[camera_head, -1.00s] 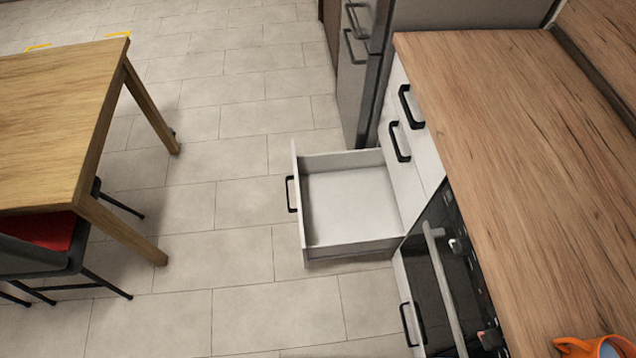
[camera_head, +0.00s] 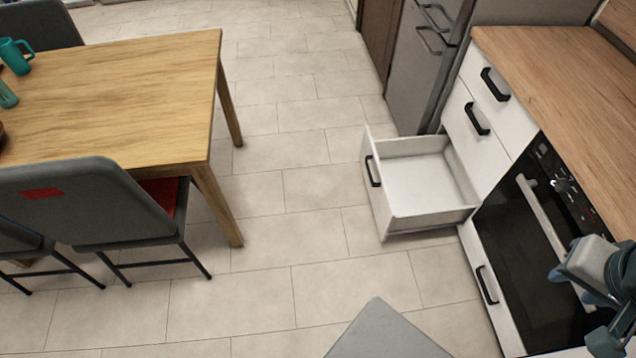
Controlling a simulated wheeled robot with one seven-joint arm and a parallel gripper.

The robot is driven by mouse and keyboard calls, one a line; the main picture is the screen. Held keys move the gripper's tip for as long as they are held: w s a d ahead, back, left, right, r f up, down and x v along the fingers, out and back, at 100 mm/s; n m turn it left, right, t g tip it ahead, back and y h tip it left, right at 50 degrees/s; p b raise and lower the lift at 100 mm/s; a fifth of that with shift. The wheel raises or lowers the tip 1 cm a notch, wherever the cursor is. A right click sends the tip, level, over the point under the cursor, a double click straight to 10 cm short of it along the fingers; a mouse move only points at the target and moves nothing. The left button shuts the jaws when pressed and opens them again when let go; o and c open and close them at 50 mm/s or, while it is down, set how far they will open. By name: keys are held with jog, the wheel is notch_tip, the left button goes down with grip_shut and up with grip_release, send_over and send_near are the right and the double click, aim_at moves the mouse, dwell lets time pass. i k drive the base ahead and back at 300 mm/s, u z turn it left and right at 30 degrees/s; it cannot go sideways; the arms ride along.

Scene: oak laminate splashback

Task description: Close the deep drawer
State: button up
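The deep drawer (camera_head: 435,217) is the bottom drawer of the white unit in the right half of the head view. It is pulled well out over the floor, and its inside looks empty. Its front panel (camera_head: 374,194) faces left and carries a black handle (camera_head: 373,171). Part of my arm (camera_head: 600,272), grey and teal, shows at the right edge in front of the oven. It is well apart from the drawer.
Two shut drawers (camera_head: 471,138) sit above the open one, under the wooden worktop (camera_head: 560,75). A black oven (camera_head: 525,240) is on the near side, and a grey fridge (camera_head: 419,75) beyond. The table (camera_head: 120,90) and chairs (camera_head: 95,200) stand left. The tiled floor (camera_head: 300,220) between is clear.

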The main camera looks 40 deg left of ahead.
aim_at(413, 184)
jog(key=u, duration=1.3)
jog(key=i, duration=0.5)
jog(key=z, duration=0.35)
jog(key=k, duration=0.35)
jog(key=u, duration=0.6)
jog(key=i, duration=1.25)
jog(key=z, duration=0.5)
